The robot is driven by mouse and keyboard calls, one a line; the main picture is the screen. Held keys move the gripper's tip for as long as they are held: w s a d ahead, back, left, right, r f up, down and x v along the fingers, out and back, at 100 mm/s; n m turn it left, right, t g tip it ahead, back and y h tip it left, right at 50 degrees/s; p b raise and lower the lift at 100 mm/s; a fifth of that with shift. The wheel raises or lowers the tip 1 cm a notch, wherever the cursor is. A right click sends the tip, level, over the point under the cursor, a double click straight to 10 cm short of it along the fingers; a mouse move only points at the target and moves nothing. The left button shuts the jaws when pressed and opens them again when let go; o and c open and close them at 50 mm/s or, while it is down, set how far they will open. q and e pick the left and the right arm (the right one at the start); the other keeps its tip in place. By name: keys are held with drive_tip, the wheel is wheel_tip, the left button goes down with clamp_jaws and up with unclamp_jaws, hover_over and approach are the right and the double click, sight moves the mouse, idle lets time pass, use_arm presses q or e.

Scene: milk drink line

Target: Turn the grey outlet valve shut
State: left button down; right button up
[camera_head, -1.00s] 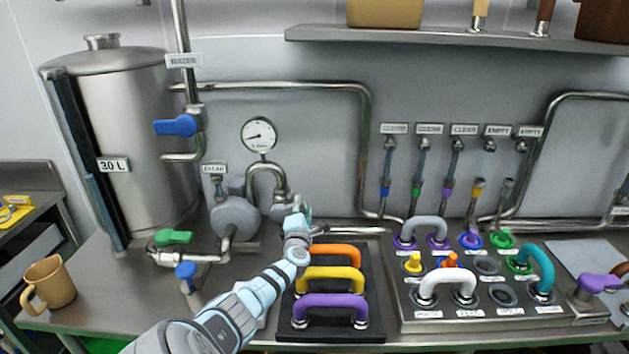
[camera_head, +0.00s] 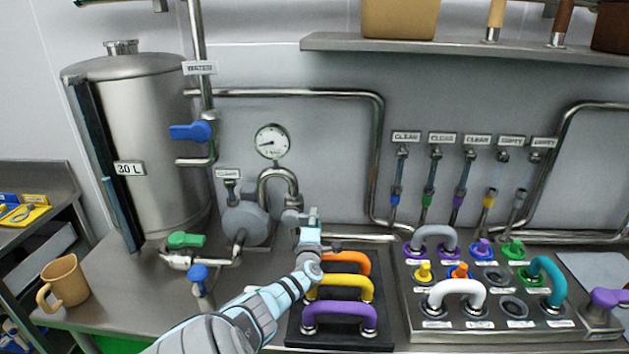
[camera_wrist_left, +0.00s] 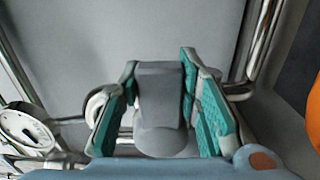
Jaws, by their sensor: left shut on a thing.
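The grey outlet valve's handle (camera_wrist_left: 160,90) stands between the teal finger pads in the left wrist view. My left gripper (camera_wrist_left: 160,105) is shut on it, with a pad at each side. In the head view my left gripper (camera_head: 311,218) is at the valve beside the pump outlet, behind the orange handle. There my fingers hide most of the valve, so I cannot tell its exact angle. My right gripper is in neither view.
The grey pump (camera_head: 245,222) and curved pipe stand left of my gripper, below the gauge (camera_head: 271,141). Orange (camera_head: 343,258), yellow and purple (camera_head: 340,310) handles stand close in front. The hose panel (camera_head: 405,325) is at right, a tan mug (camera_head: 66,281) at far left.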

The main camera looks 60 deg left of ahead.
use_arm(q)
drive_tip(key=shift+f, duration=0.15)
drive_tip(key=c, duration=1.2)
unclamp_jaws()
drive_tip(key=shift+o, duration=0.2)
drive_tip(key=v, duration=1.2)
